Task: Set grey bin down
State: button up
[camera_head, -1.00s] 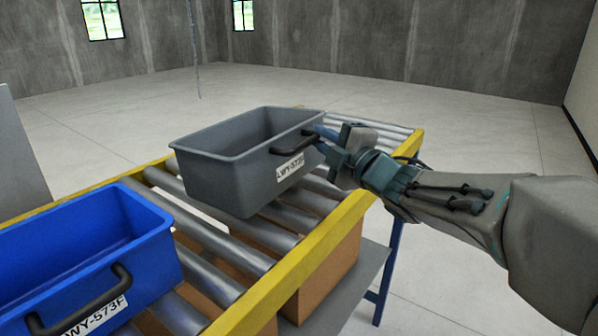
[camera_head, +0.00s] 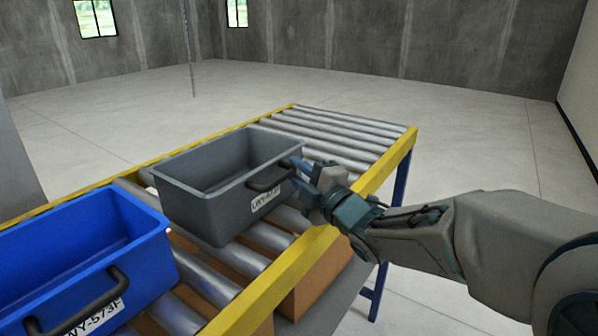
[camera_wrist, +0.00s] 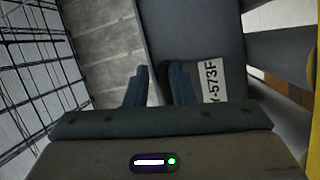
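The grey bin (camera_head: 205,202) sits on the conveyor rollers, to the right of the blue bin. Its black handle (camera_head: 268,181) and its white label (camera_head: 265,201) face the front right. My gripper (camera_head: 305,170) is at the right end of that handle. Whether a finger still touches the handle cannot be told.
The blue bin (camera_head: 75,240) stands close on the left of the same roller conveyor. A yellow rail (camera_head: 290,265) runs along the conveyor's near side. The far rollers (camera_head: 345,135) are empty. A cardboard box (camera_head: 320,270) is beneath the rollers.

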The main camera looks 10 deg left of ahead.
jog(key=shift+o, duration=0.9)
jog(key=b+v, duration=0.3)
jog(key=v, duration=0.9)
jog(key=w+d+f+m+h, duration=0.1)
jog(key=d+f+m+h, duration=0.4)
jog(key=d+m+h, duration=0.25)
jog(key=d+f+m+h, duration=0.4)
jog(key=d+m+h, duration=0.2)
jog(key=d+m, duration=0.2)
jog(key=s+d+f+m+g, duration=0.1)
jog(key=s+f+m+g, duration=0.3)
jog(key=s, duration=0.4)
jog(key=s+d+f+m+g, duration=0.2)
jog(key=s+f+m+g, duration=0.2)
jog(key=s, duration=0.3)
jog(key=shift+s+f+m+g+h, duration=0.35)
jog(key=shift+m+g, duration=0.5)
jog(key=shift+g, duration=0.05)
